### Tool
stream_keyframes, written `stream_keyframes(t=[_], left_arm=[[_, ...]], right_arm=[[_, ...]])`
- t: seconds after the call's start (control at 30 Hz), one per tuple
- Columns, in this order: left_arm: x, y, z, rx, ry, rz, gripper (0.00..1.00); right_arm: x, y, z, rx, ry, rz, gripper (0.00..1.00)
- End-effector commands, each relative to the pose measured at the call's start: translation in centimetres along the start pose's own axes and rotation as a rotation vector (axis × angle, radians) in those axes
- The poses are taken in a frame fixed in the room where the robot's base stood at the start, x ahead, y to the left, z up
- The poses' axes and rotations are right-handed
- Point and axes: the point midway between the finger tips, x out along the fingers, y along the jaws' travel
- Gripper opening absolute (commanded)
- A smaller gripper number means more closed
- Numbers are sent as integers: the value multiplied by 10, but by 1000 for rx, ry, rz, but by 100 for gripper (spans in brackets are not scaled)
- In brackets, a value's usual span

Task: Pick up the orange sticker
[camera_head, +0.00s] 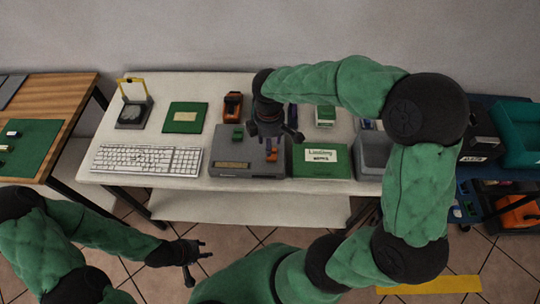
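A small orange patch (271,157), which looks like the orange sticker, shows on the right part of a grey box-like device (228,153) in the middle of the white table. It is too small to make out its shape. My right gripper (274,137) points down just above this device, close behind the orange patch. Its fingers look spread, with nothing visible between them. My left gripper (198,262) is open and empty, low in front of the table over the tiled floor, well away from the patch.
An orange-and-black item (233,107) and a green board (185,118) sit behind. The white table (222,189) has little free room around the device.

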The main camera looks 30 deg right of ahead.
Motion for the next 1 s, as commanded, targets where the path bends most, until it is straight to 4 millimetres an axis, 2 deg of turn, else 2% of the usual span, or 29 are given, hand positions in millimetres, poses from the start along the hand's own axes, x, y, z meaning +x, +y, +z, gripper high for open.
stream_keyframes(t=[0.03, 0.1, 0.37, 0.7, 0.97, 1.0], left_arm=[[5, -2, 0, 0, 0, 0, 40], [8, -3, 0, 0, 0, 0, 40], [13, -5, 0, 0, 0, 0, 40], [32, -11, -1, 0, 0, 0, 40], [31, -11, -1, 0, 0, 0, 40], [31, -11, -1, 0, 0, 0, 40]], right_arm=[[12, -1, 1, 1, -2, -4, 47], [22, 0, 1, 1, -1, -3, 47], [39, 0, 2, 2, 1, -1, 47], [82, 2, 8, 2, 0, -3, 47], [83, 2, 7, 2, 1, -1, 47], [83, 2, 7, 2, 1, -1, 36]])
